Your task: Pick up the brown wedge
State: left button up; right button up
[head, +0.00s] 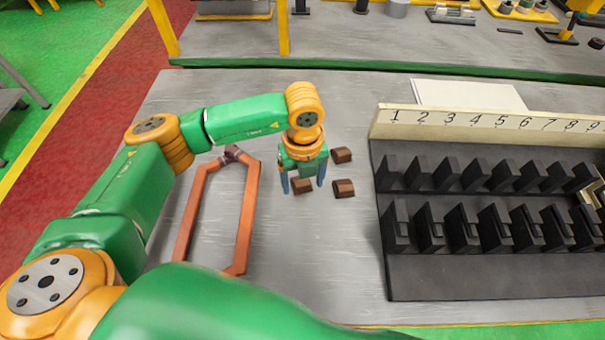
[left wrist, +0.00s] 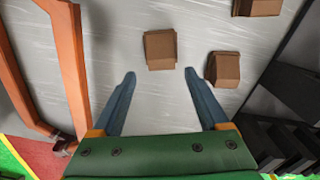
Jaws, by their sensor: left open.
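Three brown wedges lie apart on the grey table. One brown wedge (head: 302,186) is under my left gripper (head: 304,186), partly between its fingers in the head view. A second wedge (head: 341,155) and a third wedge (head: 343,188) lie just to the right. In the left wrist view, one wedge (left wrist: 160,50) lies just beyond the gap between the fingertips, and another wedge (left wrist: 224,69) is right of the right finger. A further wedge (left wrist: 257,7) is cut by the top edge. My left gripper points down, open and empty. My right gripper is not in view.
An orange coil frame (head: 251,205) lies left of the wedges. A black slotted rack (head: 430,275) with a numbered cream strip (head: 450,123) stands to the right. A white sheet (head: 465,95) is behind it. Bare table lies in front of the wedges.

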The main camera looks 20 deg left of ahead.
pick_arm(q)
jog(key=shift+f, duration=0.65)
jog(key=shift+w+f, duration=0.35)
jog(key=shift+f, duration=0.1)
grip_shut()
jog(key=shift+r, duration=0.15)
